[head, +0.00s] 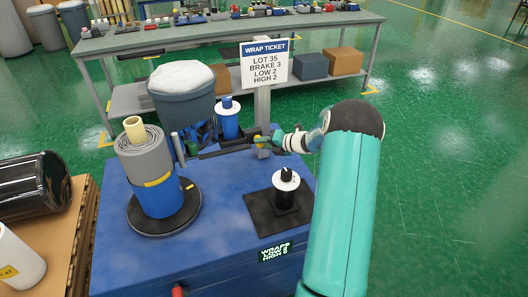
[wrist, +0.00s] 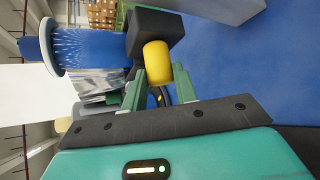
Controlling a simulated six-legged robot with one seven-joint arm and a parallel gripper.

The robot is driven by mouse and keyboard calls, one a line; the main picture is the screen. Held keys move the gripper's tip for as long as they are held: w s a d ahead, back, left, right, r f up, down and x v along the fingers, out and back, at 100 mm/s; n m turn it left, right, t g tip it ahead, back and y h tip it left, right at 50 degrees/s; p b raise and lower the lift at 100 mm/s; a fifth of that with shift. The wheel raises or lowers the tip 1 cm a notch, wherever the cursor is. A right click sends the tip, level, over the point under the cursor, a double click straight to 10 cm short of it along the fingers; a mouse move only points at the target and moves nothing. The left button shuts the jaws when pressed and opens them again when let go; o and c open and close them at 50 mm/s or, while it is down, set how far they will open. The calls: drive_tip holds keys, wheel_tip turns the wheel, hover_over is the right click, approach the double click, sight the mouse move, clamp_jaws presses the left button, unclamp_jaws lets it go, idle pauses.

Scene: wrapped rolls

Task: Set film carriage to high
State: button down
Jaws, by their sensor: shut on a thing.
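The film carriage (head: 256,136) is a dark block low on a grey mast (head: 263,106), with a yellow knob (wrist: 157,62) on its near side. A blue film roll (head: 229,126) with a white flange stands beside it; the roll also shows in the wrist view (wrist: 95,47). My gripper (head: 272,140) reaches in from the right at the mast. In the wrist view its green fingers (wrist: 160,88) are shut on the yellow knob, one on each side. Part of the knob's grip and the carriage's far side are hidden.
A black pad with a dark knob (head: 286,175) sits at right. The ticket (head: 265,64) reads brake 3, low 2, high 2.

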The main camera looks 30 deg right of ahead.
drive_tip(key=shift+r, duration=0.35)
drive_tip(key=c, duration=1.1)
unclamp_jaws()
drive_tip(key=shift+s+r, duration=0.1)
drive_tip(key=shift+r, duration=0.05)
drive_tip(key=v, duration=1.3)
drive_tip(key=shift+s+d, duration=0.2)
